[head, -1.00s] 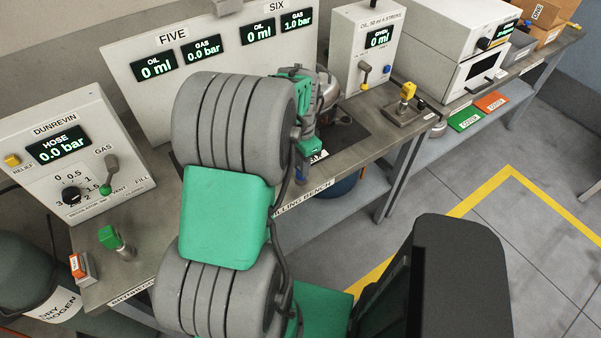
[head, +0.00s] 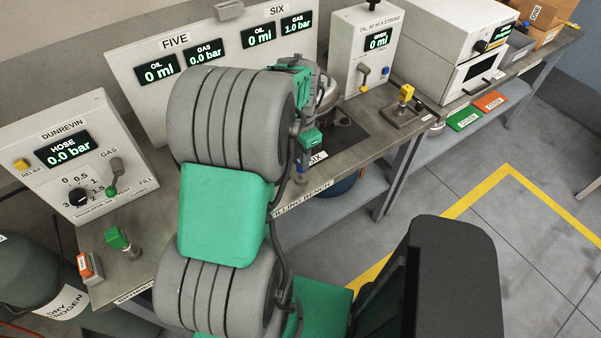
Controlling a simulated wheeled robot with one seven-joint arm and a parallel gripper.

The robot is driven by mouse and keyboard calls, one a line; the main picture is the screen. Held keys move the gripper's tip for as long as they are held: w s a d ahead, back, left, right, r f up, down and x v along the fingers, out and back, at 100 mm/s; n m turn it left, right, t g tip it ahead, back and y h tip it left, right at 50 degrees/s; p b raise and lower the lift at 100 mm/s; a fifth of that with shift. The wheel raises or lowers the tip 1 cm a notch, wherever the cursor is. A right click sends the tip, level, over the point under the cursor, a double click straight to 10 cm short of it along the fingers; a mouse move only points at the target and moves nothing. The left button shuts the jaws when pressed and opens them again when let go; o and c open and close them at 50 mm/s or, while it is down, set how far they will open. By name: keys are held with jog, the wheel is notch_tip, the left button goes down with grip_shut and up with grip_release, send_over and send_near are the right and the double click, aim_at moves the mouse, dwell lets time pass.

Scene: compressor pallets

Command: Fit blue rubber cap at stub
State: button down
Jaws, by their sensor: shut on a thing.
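My gripper (head: 304,165) is at the end of my grey and green arm, over the front of the filling bench (head: 364,153). My own wrist hides most of it. A small blue piece, seemingly the blue rubber cap (head: 301,169), shows at its lower end, and the gripper is shut on it. A rounded metal compressor (head: 328,92) stands just behind the wrist, mostly hidden. I cannot make out the stub, nor whether the cap touches anything.
A SIX label (head: 318,157) is on the bench beside the gripper. The hose panel (head: 75,160) stands left, the oil box (head: 364,60) behind right. A yellow-topped fitting (head: 405,100) and a green-topped fitting (head: 118,241) stand on the bench.

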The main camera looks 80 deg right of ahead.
jog(key=shift+r+p, duration=0.5)
jog(key=shift+r, duration=0.4)
jog(key=shift+w, duration=0.1)
